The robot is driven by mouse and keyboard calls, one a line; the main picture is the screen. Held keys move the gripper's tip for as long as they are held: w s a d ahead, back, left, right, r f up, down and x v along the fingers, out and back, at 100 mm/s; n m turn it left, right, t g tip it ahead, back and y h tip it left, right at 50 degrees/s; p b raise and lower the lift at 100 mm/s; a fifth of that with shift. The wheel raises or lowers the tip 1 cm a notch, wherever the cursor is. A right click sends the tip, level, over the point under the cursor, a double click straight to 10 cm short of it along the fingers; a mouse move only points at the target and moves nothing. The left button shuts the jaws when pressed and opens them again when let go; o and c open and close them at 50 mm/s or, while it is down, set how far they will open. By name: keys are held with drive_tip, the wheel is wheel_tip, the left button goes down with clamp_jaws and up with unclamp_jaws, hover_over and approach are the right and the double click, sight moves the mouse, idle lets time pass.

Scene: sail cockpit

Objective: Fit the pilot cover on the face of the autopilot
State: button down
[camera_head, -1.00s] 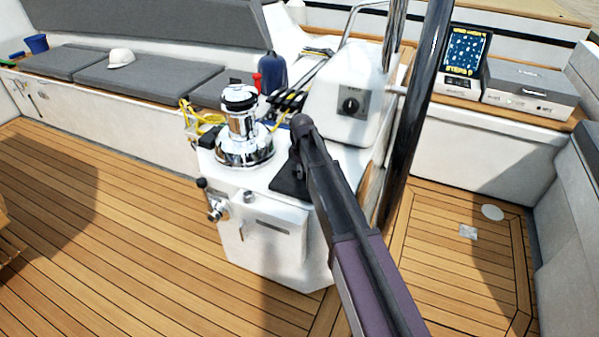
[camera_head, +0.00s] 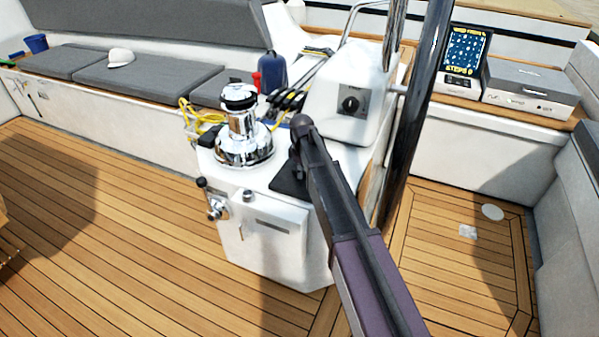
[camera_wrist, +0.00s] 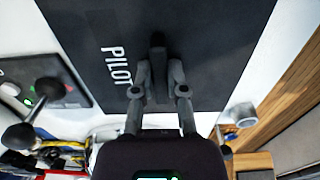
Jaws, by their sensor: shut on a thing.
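The pilot cover (camera_wrist: 205,45) is a flat dark panel with the white word PILOT. It fills the upper middle of the wrist view. My gripper (camera_wrist: 158,75) is shut on a small dark tab near the middle of the cover. In the head view the cover (camera_head: 289,180) shows as a dark flat piece at the console's front right, partly behind my arm. My gripper's fingertips are hidden there by the arm. I cannot make out the autopilot's face. I cannot tell whether the cover touches the surface behind it.
A chrome winch (camera_head: 243,135) stands on the white console (camera_head: 280,250), left of the cover. A white pod with a black knob (camera_head: 350,106) is behind it. A dark post (camera_head: 415,110) rises at right. A black control panel (camera_wrist: 75,88) with a lever is left of the cover.

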idle(0.4)
drive_tip(key=c, duration=0.6)
unclamp_jaws()
drive_tip(key=o, duration=0.5)
drive_tip(key=shift+s+r, duration=0.1)
drive_tip(key=shift+r+p, duration=3.4)
drive_tip(key=shift+p, duration=0.15)
